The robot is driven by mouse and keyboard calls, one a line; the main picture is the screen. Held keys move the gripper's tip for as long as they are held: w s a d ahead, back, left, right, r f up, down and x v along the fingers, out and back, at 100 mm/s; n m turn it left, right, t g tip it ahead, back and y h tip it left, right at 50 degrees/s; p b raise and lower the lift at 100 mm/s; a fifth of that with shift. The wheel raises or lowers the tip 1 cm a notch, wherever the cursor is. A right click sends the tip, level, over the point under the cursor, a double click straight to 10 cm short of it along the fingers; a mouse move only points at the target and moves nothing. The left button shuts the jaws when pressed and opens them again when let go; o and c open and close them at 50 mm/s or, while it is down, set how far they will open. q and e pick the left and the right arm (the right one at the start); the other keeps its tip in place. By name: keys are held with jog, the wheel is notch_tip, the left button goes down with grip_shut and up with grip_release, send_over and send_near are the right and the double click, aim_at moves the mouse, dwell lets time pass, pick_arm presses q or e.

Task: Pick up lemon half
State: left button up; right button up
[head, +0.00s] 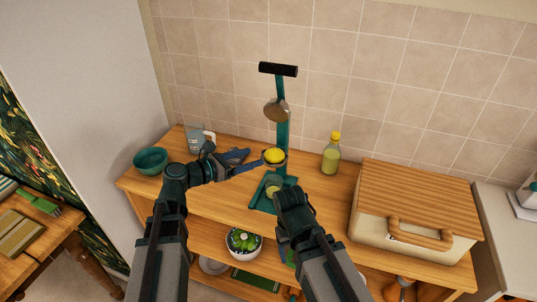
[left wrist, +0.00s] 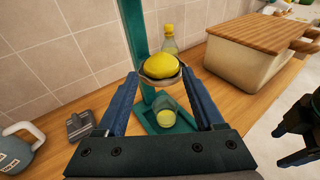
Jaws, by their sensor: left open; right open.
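The yellow lemon half (head: 274,156) sits in the small metal cup of a teal press (head: 282,130), in front of its upright post. In the left wrist view the lemon half (left wrist: 160,67) rests cut side down or tilted in the cup (left wrist: 160,80); its cut face is hidden. My left gripper (head: 262,164) is open at the cup. In the left wrist view its blue fingers (left wrist: 160,78) stand either side of the cup and lemon, with no clear grip. My right gripper (head: 286,250) is low in front of the counter, open and empty, partly hidden by its own arm.
A glass (left wrist: 167,117) stands on the press base below the cup. A yellow-capped bottle (head: 331,155) stands to the right, then a bread box (head: 410,215). A teal bowl (head: 150,160) and a jug (head: 197,137) are at left.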

aim_at(274, 152)
pick_arm(q)
jog(key=b+x, duration=0.2)
jog(key=x, duration=1.1)
jog(key=shift+d+f, duration=0.1)
jog(key=shift+f, duration=0.05)
jog(key=shift+c, duration=0.3)
grip_shut()
